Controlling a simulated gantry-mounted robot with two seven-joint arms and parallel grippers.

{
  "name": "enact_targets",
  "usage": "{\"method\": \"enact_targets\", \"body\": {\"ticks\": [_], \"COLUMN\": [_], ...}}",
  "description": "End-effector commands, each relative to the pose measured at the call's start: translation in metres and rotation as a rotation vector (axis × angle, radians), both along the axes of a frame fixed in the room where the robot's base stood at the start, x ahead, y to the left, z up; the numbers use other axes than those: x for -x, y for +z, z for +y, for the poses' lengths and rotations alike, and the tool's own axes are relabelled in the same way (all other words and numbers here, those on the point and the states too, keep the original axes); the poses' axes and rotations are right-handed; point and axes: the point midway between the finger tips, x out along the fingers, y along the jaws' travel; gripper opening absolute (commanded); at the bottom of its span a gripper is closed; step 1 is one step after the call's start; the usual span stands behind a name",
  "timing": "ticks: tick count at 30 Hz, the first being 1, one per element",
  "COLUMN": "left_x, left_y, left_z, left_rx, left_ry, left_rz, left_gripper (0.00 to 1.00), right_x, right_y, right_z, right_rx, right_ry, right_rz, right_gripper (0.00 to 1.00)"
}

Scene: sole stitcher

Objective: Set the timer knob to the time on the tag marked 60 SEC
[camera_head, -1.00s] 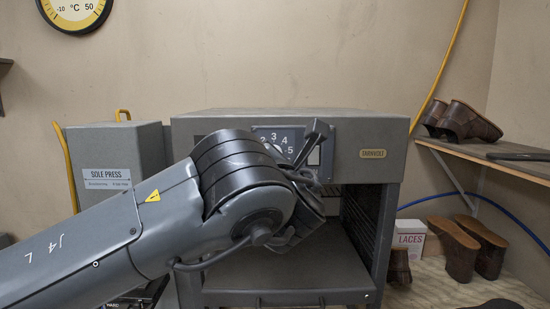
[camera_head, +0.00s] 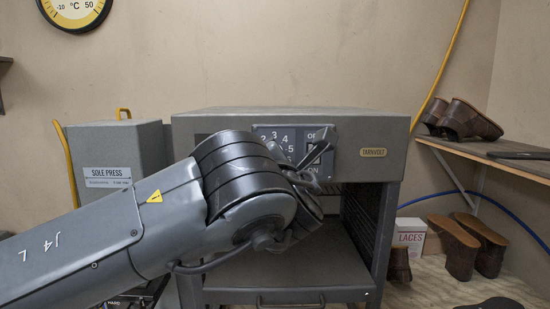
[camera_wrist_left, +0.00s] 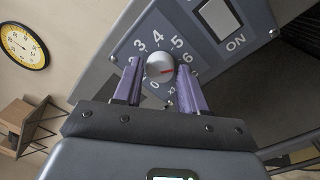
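The timer knob (camera_wrist_left: 160,67) is a round grey knob with a red mark, on a numbered dial plate (camera_head: 268,132). In the left wrist view its red mark points right, toward the 6 side. My left gripper (camera_wrist_left: 159,66) has its purple-grey fingers on either side of the knob, with what look like thin gaps; it is open. In the head view my left arm hides the knob, and a fingertip of the left gripper (camera_head: 318,148) shows before the panel. My right gripper is out of view. No tag reading 60 SEC is legible.
The dial is on a grey machine (camera_head: 360,140) with an open bay below. An ON switch (camera_wrist_left: 216,17) is close beside the dial. A sole press (camera_head: 115,155) stands left. Shoes (camera_head: 468,120) sit on a shelf at right, with a laces box (camera_head: 410,236) below.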

Motion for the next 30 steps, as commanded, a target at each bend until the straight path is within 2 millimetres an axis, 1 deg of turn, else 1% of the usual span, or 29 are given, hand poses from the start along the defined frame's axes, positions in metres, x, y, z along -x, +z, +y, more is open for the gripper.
{"method": "enact_targets", "body": {"ticks": [1, 3, 12, 17, 20, 23, 30], "left_x": [0.0, 0.0, 0.001, 0.01, 0.022, 0.039, 0.085], "left_y": [0.0, 0.0, 0.0, -0.003, -0.005, -0.007, -0.01], "left_z": [0.0, 0.0, 0.0, -0.001, -0.002, -0.003, -0.005], "left_rx": [0.0, 0.001, 0.002, 0.002, 0.003, 0.002, 0.001], "left_ry": [0.0, 0.0, -0.001, -0.002, -0.003, -0.004, -0.003], "left_rz": [0.0, 0.0, -0.001, 0.0, -0.001, -0.001, -0.003], "left_gripper": [0.49, 0.59, 0.59, 0.59, 0.59, 0.59, 0.59], "right_x": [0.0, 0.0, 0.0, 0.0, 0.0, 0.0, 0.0], "right_y": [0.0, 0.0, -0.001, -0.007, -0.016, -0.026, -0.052], "right_z": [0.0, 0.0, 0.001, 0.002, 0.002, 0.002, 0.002], "right_rx": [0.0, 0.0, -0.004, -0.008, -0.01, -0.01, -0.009], "right_ry": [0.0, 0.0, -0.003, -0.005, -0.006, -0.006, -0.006], "right_rz": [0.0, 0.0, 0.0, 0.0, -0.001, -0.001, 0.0], "right_gripper": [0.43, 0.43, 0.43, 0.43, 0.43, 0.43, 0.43]}}
